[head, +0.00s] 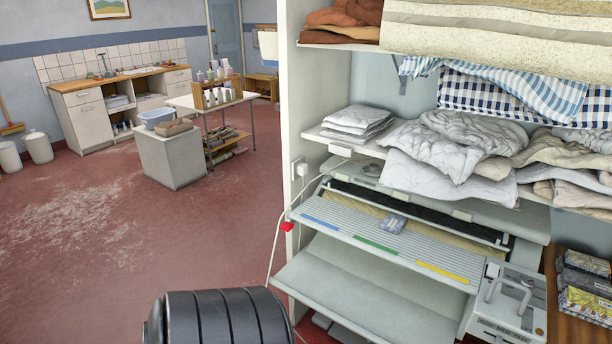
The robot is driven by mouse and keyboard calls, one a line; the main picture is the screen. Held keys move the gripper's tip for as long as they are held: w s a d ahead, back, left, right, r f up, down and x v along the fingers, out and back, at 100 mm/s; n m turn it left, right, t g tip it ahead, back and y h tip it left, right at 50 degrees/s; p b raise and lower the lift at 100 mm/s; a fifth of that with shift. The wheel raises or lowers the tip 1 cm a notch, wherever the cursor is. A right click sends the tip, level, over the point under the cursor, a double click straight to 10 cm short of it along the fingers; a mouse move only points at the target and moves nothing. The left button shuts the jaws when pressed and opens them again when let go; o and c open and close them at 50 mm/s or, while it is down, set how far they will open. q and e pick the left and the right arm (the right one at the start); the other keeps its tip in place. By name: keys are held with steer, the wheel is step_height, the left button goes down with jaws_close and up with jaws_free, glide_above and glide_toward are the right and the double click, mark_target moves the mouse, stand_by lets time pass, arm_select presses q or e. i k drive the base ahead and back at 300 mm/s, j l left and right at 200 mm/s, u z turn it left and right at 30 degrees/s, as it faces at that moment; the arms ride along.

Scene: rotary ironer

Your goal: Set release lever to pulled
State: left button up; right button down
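The rotary ironer (330,221) stands in the shelf unit at the right, with blue, green and yellow strips along its pale front board. A bent metal handle (527,292) rises from the grey end box (488,325) at its right end. A small red tab (287,227) sticks out at the left end, beside a white cord. I cannot tell for sure which of these is the release lever, or its setting. A black ribbed part of my arm shows at the bottom edge. Neither of my grippers is in view.
Shelves above the ironer hold folded grey cloths (358,118) and crumpled linen (450,150). A wooden stand (562,262) with packets is at the right. The red floor (120,250) at left is open.

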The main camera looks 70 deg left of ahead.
mark_target(287, 227)
steer(key=u, duration=2.35)
steer(key=i+j+z, duration=0.1)
steer(key=i+j, duration=0.15)
steer(key=i+j+z, duration=0.1)
steer(key=i+j, duration=0.15)
steer(key=j, duration=0.15)
steer(key=i+j+z, duration=0.1)
steer(key=j, duration=0.25)
steer(key=i+j+z, duration=0.1)
steer(key=i+j, duration=0.2)
steer(key=i+j+z, duration=0.1)
steer(key=j, duration=0.35)
steer(key=i+j+z, duration=0.15)
steer(key=i+j, duration=0.15)
steer(key=i+j+z, duration=0.1)
steer(key=j, duration=0.45)
steer(key=i, duration=0.05)
